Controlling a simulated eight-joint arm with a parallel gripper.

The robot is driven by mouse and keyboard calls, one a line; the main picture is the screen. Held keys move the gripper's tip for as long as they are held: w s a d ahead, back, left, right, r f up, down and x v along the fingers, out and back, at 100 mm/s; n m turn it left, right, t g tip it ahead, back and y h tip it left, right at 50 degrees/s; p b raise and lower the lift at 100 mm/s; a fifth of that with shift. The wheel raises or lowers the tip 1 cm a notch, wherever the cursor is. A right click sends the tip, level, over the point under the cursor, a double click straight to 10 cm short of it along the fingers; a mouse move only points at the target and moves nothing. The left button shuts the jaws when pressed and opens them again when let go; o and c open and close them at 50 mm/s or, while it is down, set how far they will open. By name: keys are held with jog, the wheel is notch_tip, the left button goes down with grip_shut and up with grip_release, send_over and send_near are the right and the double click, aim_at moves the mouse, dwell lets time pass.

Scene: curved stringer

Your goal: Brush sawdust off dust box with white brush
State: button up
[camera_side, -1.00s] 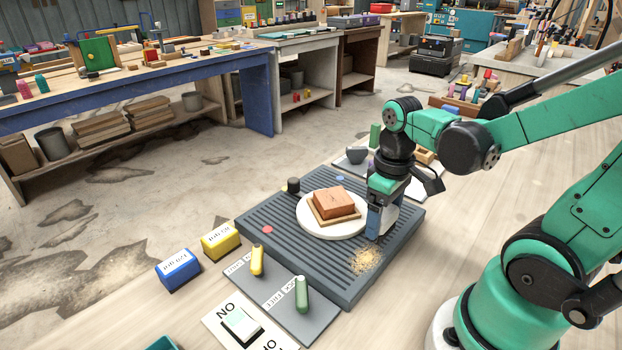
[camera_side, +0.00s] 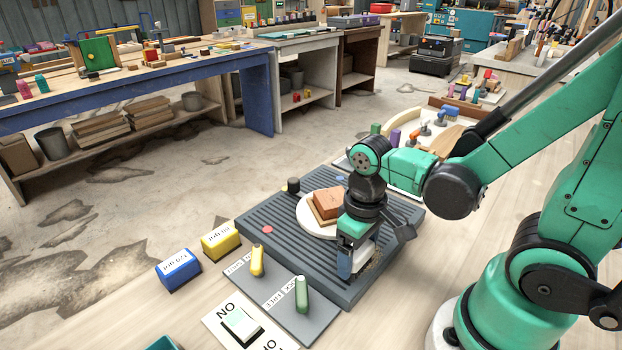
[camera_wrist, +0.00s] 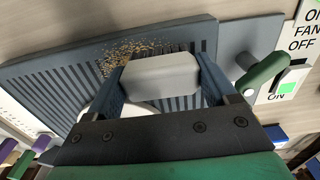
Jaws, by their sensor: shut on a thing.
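The dust box (camera_side: 300,252) is a dark grey ridged platform in the middle of the side view; its slats (camera_wrist: 68,80) also show in the wrist view. My gripper (camera_side: 355,262) is low over its front right part. In the wrist view, the gripper (camera_wrist: 160,78) is shut on a pale block, the white brush (camera_wrist: 160,76), held between two blue fingers. Its underside is hidden, so I cannot tell whether it touches the box. Tan sawdust (camera_wrist: 128,52) lies scattered on the slats just beyond the brush. In the side view my gripper hides most of it.
A brown block (camera_side: 325,201) sits on a round white disc (camera_side: 311,222) on the box. A panel with yellow (camera_side: 257,261) and green (camera_side: 302,294) handles adjoins the box's front. A fan switch (camera_side: 240,323) stands nearer. Yellow (camera_side: 219,241) and blue (camera_side: 178,270) blocks lie left.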

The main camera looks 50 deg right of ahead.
jog(key=shift+a, duration=0.5)
jog(key=shift+d+f, duration=0.15)
jog(key=shift+d, duration=3.65)
jog(key=shift+a, duration=3.95)
jog(key=shift+d+f, duration=0.15)
jog(key=shift+d, duration=3.7)
jog(key=shift+c, duration=0.7)
jog(key=shift+d+r, duration=0.15)
jog(key=shift+r, duration=0.15)
notch_tip(320, 180, up, 8)
jog(key=shift+s+r, duration=0.1)
